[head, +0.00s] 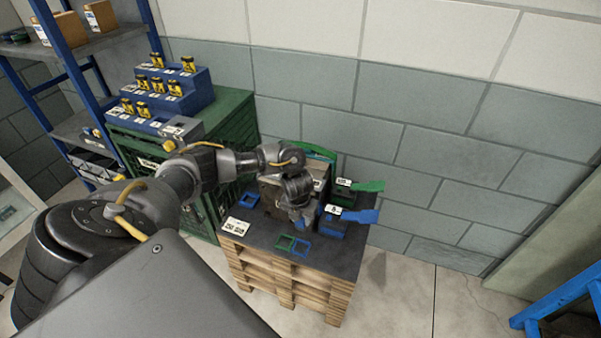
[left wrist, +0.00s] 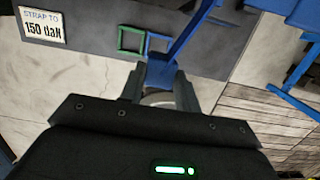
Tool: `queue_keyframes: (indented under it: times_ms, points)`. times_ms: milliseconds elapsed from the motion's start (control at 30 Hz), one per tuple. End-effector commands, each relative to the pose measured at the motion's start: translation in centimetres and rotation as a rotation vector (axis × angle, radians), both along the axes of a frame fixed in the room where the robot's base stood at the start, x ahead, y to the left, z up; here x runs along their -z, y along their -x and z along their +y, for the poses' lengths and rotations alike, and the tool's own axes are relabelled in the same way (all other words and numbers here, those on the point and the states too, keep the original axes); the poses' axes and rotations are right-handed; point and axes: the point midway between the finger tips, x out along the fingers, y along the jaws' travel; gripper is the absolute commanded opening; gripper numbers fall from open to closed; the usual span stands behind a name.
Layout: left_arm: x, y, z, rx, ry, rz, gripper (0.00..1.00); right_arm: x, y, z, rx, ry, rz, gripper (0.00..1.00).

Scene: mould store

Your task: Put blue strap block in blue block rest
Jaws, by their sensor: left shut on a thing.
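My left gripper (head: 300,217) hangs over the dark top of the pallet stand. In the left wrist view its fingers (left wrist: 160,88) are shut on the blue strap block (left wrist: 160,73), of which only a part shows between them. A blue strip (left wrist: 188,32) runs from there toward the upper right. A small blue patch shows under the gripper in the head view. The blue block rest, a blue square outline (head: 300,248), lies flat on the stand beside a green square outline (head: 284,242). The blue outline (left wrist: 158,42) looks empty and lies beyond the fingers. My right gripper is not in view.
A blue box (head: 333,226) and a green box (head: 343,195), each with a tongue pointing right, stand at the stand's right edge. A label card (head: 236,226) lies at left. A grey-brown body behind the gripper is partly hidden. A green cabinet (head: 235,125) stands left.

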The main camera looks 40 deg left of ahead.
Motion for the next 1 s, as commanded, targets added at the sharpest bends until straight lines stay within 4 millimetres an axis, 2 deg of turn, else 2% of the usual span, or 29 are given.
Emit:
queue_keyframes:
  times_ms: [33, 1000]
  points:
    - [0.8, 0.0, 0.0, 0.0, 0.0, 0.0, 0.12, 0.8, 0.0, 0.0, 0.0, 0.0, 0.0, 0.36]
    - [9.1, 0.0, 0.0, 0.0, 0.0, 0.0, 0.12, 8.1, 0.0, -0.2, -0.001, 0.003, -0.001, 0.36]
